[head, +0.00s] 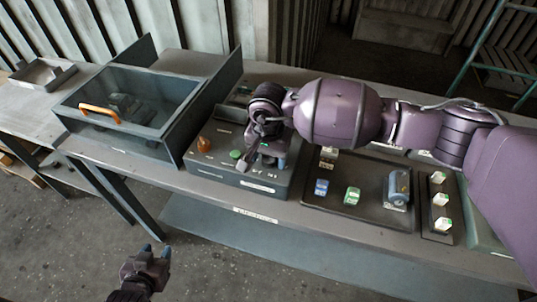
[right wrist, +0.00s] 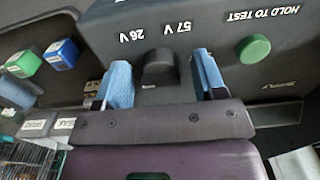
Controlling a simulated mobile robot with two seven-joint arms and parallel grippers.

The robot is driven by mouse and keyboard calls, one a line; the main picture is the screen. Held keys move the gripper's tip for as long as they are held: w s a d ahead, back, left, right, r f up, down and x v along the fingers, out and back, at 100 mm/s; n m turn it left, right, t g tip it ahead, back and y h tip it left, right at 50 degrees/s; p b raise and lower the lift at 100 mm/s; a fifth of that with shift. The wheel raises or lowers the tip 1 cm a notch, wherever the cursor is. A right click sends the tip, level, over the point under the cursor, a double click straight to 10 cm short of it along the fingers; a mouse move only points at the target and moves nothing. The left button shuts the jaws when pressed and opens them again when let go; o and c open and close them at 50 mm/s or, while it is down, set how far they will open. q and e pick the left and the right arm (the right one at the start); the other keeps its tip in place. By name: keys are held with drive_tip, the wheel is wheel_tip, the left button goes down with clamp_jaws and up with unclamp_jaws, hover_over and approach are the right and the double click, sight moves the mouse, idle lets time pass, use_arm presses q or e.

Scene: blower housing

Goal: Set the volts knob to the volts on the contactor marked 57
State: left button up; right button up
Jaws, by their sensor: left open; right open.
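In the head view my right gripper (head: 264,160) hides the knob. A blue contactor (head: 321,187) and a green contactor (head: 352,195) lie in the dark tray; their numbers are unreadable. My left gripper (head: 153,257) is open and empty, low over the floor.
A clear-lidded box (head: 140,128) with orange handle stands left. My right arm covers the rear bench.

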drive_tip(key=c, duration=0.9)
